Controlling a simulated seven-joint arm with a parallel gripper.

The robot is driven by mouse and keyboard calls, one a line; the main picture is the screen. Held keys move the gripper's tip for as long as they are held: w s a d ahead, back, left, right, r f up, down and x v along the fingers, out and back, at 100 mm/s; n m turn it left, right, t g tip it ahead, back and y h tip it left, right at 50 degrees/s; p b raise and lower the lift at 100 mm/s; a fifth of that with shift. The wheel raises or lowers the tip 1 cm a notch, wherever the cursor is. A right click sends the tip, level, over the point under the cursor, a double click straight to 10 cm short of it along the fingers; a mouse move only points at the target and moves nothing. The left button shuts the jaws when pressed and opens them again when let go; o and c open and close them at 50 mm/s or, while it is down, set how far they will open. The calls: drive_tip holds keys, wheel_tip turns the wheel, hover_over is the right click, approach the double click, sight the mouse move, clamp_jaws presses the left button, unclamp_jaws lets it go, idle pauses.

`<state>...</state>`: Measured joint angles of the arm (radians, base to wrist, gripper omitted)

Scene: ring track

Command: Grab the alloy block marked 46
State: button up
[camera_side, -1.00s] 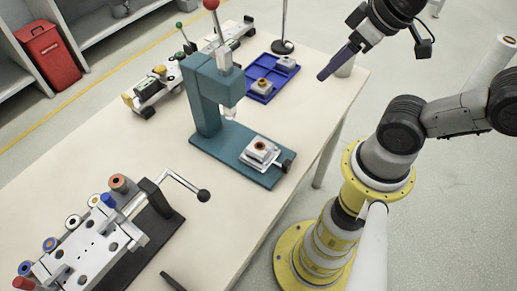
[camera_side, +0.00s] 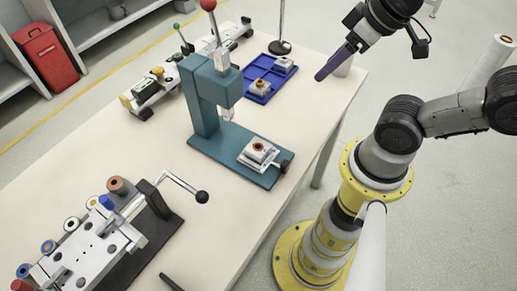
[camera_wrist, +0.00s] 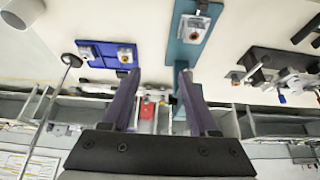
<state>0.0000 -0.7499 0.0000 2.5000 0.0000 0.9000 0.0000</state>
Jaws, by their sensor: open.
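Small pale metal blocks show in several places, but no number is legible, so I cannot tell which is marked 46. One block with an orange-brown round piece (camera_side: 260,87) and a plainer grey block (camera_side: 284,65) sit in the blue tray (camera_side: 252,97). Another light block (camera_side: 259,152) with an orange-brown ring on top sits on the teal press base. The wrist view shows the two tray blocks (camera_wrist: 82,53) (camera_wrist: 125,55) and the press block (camera_wrist: 193,31). My gripper (camera_side: 319,77) is open and empty, above the table's far right edge; its fingers (camera_wrist: 160,74) are apart.
The teal press (camera_side: 204,95) stands mid-table with a red-knobbed lever. A clamp fixture (camera_side: 90,250) with a crank is at lower left. A wheeled cart-like device (camera_side: 150,95) and a stand base (camera_side: 280,47) are farther back. Table between press and front edge is clear.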

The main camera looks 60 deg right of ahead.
idle(0.4)
drive_tip(key=o, duration=0.6)
drive_tip(key=shift+o, duration=0.2)
